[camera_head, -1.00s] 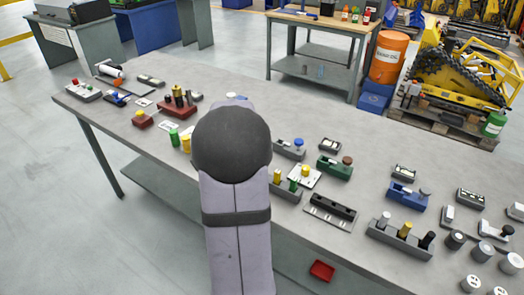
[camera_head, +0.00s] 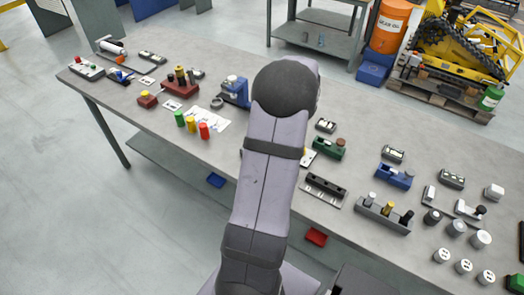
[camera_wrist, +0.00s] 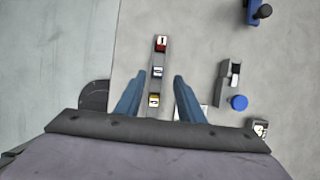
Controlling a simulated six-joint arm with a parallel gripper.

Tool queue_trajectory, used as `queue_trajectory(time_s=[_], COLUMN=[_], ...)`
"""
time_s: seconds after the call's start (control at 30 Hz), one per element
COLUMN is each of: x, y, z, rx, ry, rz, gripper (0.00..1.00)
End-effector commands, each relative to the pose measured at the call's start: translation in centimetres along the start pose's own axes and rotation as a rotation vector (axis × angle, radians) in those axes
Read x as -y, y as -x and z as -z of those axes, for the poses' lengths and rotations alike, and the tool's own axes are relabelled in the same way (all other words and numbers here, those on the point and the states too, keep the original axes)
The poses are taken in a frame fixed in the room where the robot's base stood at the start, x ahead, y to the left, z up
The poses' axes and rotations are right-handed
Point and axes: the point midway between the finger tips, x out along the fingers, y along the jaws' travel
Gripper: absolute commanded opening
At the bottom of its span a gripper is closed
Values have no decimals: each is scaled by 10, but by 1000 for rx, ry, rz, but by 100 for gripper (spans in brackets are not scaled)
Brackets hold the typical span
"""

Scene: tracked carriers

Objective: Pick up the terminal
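I cannot tell for certain which thing is the terminal. In the wrist view a narrow grey strip (camera_wrist: 161,60) bears a red, a blue-and-white and a yellow block in a row. My gripper (camera_wrist: 160,75) is open, with one blue finger on each side of this strip in the picture. Nothing is visibly held, and the strip looks to be below the fingertips. In the head view my arm hides the gripper and this part of the workbench (camera_head: 340,228).
In the wrist view a grey block (camera_wrist: 229,78) and a blue round knob (camera_wrist: 239,102) lie right of the fingers. In the head view green (camera_head: 180,119), yellow and red cylinders stand left of my arm. A grey rail (camera_head: 382,218) with pegs lies right.

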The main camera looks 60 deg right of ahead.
Motion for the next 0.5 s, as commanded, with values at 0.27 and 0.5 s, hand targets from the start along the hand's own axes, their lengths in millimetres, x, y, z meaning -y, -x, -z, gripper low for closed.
queue_trajectory(time_s=[0.27,0.5], x=[-2,-5], y=[-9,-38], z=[-1,-3], rx=[-2,-2], ry=[3,2], rz=[-3,-4], gripper=[35,35])
